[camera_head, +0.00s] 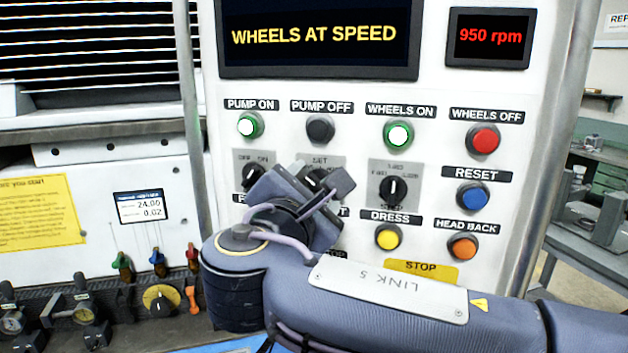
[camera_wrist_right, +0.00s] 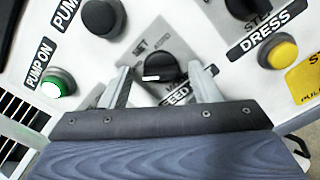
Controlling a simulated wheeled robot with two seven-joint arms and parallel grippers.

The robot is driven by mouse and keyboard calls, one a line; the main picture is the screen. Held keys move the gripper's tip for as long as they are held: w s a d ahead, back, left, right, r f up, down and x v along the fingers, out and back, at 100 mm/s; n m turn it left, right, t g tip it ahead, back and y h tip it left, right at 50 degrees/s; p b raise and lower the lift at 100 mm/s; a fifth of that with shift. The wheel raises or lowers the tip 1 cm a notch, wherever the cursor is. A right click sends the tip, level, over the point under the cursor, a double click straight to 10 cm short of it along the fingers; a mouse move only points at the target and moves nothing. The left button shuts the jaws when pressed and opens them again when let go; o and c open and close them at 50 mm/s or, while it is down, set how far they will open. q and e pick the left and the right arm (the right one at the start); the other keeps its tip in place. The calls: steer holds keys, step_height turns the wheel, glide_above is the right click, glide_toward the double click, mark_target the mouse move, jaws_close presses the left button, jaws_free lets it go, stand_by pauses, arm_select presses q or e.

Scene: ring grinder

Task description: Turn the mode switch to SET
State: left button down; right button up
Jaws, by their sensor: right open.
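The mode switch is a black rotary knob on a grey plate marked SET, in the middle of the white panel. In the head view only part of the knob (camera_head: 317,178) shows behind my right gripper (camera_head: 314,190). In the right wrist view the mode switch (camera_wrist_right: 160,67) lies between the two spread fingers of my right gripper (camera_wrist_right: 162,88), which is open, with a gap on each side. A white mark lies across the knob's lower part; which setting it points to is hard to tell. My left gripper is not in view.
Another knob (camera_head: 393,188) sits to the right and one (camera_head: 252,177) to the left. Close by are a yellow DRESS button (camera_head: 388,237) and a lit green PUMP ON button (camera_head: 249,126). The display (camera_head: 318,37) reads WHEELS AT SPEED; the rpm readout (camera_head: 490,37) shows 950.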

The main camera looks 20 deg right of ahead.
steer(key=shift+w+d, duration=0.15)
steer(key=shift+c, duration=0.3)
steer(key=c, duration=0.9)
steer(key=shift+f+m+b, duration=0.2)
steer(key=shift+m+b, duration=0.4)
steer(key=shift+b, duration=0.15)
steer(key=m+b, duration=0.3)
steer(key=shift+f, duration=0.1)
steer(key=m+b, duration=0.2)
steer(key=m, duration=0.1)
steer(key=shift+b, duration=0.4)
steer(key=shift+m+b, duration=0.75)
steer(key=shift+m, duration=0.45)
steer(key=shift+r, duration=0.2)
